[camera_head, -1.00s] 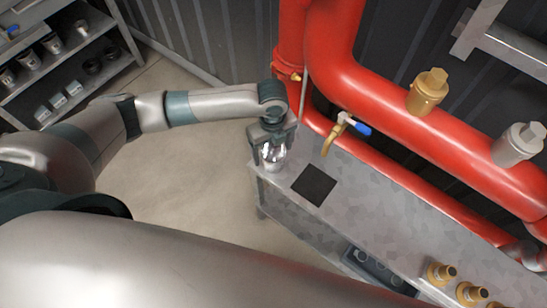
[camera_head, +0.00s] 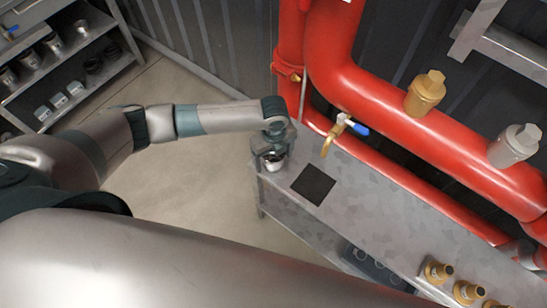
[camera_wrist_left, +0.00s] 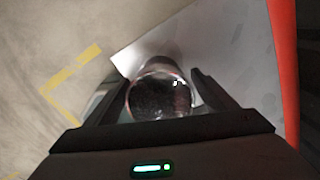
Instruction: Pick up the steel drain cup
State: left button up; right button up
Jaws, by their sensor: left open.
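The steel drain cup (camera_head: 273,162) stands on the left end of the grey metal bench, near its corner. In the left wrist view the cup (camera_wrist_left: 160,90) is round and shiny, seen from above with a dark inside. My left gripper (camera_head: 270,153) is over the cup with its fingers pointing down. In the left wrist view the open fingers (camera_wrist_left: 162,98) lie on either side of the cup; whether they touch it I cannot tell. My right gripper is not in view.
A black square pad (camera_head: 313,185) lies on the bench (camera_head: 355,205) right of the cup. A brass tap with a blue handle (camera_head: 352,126) and red pipes (camera_head: 400,95) run behind. Brass fittings (camera_head: 468,292) stand at the right. A shelf (camera_head: 75,75) holds more cups at the far left.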

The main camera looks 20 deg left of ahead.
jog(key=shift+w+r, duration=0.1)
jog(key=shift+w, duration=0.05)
pick_arm(q)
jog(key=c, duration=1)
jog(key=shift+c, duration=0.9)
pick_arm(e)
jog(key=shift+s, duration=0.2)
